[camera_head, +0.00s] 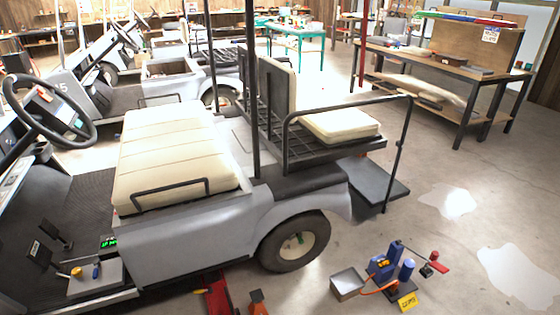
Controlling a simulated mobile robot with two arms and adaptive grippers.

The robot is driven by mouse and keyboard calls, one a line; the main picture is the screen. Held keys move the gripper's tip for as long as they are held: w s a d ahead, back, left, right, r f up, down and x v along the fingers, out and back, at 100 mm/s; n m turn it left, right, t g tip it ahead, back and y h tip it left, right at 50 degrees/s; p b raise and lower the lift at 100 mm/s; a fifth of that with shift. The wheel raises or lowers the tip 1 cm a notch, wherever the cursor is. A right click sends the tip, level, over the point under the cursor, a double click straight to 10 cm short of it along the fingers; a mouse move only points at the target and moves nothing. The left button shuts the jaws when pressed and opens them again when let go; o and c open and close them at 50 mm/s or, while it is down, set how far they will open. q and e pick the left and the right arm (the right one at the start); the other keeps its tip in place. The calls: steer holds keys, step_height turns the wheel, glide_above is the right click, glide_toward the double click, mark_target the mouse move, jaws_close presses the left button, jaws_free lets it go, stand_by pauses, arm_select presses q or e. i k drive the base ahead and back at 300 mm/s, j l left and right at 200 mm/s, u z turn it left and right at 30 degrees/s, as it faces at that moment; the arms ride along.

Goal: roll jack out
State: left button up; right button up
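A red floor piece that looks like the jack (220,297) lies low beside the near side of the grey golf cart (190,235), just left of its rear wheel (295,241). Its lower end is cut off by the bottom edge of the picture, and its other end reaches up to the cart's lower edge. I cannot tell how far it extends under the cart. The rear tyre appears to be at floor level. Neither of my grippers shows in the head view.
Open floor lies right, before a workbench (440,62).

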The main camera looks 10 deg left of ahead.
mark_target(219, 302)
steer(key=u, duration=0.85)
